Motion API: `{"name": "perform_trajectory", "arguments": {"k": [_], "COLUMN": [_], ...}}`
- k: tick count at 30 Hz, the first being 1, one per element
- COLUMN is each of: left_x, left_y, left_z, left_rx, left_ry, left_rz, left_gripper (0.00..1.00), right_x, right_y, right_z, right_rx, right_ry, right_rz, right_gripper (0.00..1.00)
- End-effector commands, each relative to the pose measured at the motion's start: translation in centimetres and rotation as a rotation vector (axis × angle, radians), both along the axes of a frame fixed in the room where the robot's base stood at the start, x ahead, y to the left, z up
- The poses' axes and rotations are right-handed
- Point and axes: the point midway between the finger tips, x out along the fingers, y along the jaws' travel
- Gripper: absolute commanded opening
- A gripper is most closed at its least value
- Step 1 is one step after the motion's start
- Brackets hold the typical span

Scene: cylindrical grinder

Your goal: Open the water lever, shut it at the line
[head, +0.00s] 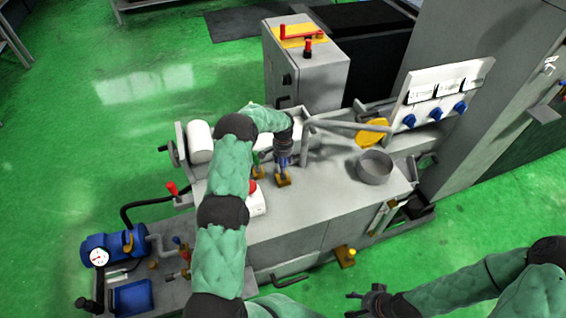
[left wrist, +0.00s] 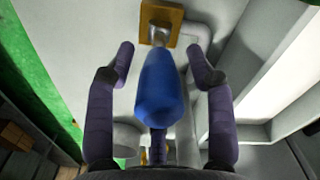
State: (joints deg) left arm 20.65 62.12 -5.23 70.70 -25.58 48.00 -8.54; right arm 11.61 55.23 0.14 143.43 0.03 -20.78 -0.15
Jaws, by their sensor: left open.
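The water lever has a blue handle (left wrist: 160,90) on a short metal stem above a square brass base plate (left wrist: 161,20). In the head view the brass base (head: 283,181) stands on the grey machine top. My left gripper (left wrist: 160,54) is open, with one finger on each side of the blue handle and visible gaps between. In the head view my left gripper (head: 284,148) is over the lever and hides part of it. My right gripper (head: 357,304) is low at the bottom of the head view, fingers apart and empty. I cannot make out a line.
A grey round pan (head: 375,168) stands on the machine top to the right. A red button on a white box (head: 257,203) is beside my left arm. A panel with blue knobs (head: 435,114) is at the back right. A grey cabinet (head: 304,72) with red handles stands behind.

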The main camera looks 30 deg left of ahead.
Motion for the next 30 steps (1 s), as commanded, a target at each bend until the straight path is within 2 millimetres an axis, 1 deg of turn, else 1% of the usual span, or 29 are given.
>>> {"name": "perform_trajectory", "arguments": {"k": [5,6,8,9,11,12,23,30], "left_x": [0.0,0.0,0.0,0.0,0.0,0.0,-0.1,-0.2], "left_y": [0.0,0.0,0.0,0.0,0.0,0.0,0.0,-0.1], "left_z": [0.0,0.0,0.0,0.0,0.0,0.0,-0.1,-0.2], "left_rx": [0.000,0.000,0.000,0.000,0.000,0.000,0.017,0.074], "left_ry": [0.000,0.000,0.000,0.000,0.000,0.000,-0.009,-0.054], "left_rz": [0.000,0.000,0.000,0.000,0.000,0.000,-0.001,0.000], "left_gripper": [0.54,0.52,0.35,0.23,0.06,0.00,0.00,0.00], "right_x": [0.0,0.0,0.0,0.0,0.0,0.0,0.0,0.0], "right_y": [0.0,0.0,0.0,0.0,0.0,0.0,0.0,0.0], "right_z": [0.0,0.0,0.0,0.0,0.0,0.0,-0.2,-1.0], "right_rx": [0.000,0.000,0.000,0.000,0.000,0.000,0.000,0.000], "right_ry": [0.000,0.000,0.000,0.000,0.000,0.000,0.000,0.000], "right_rz": [0.000,0.000,0.000,0.000,0.000,0.000,0.000,0.000], "right_gripper": [0.64,0.64,0.64,0.64,0.64,0.64,0.64,0.64]}}
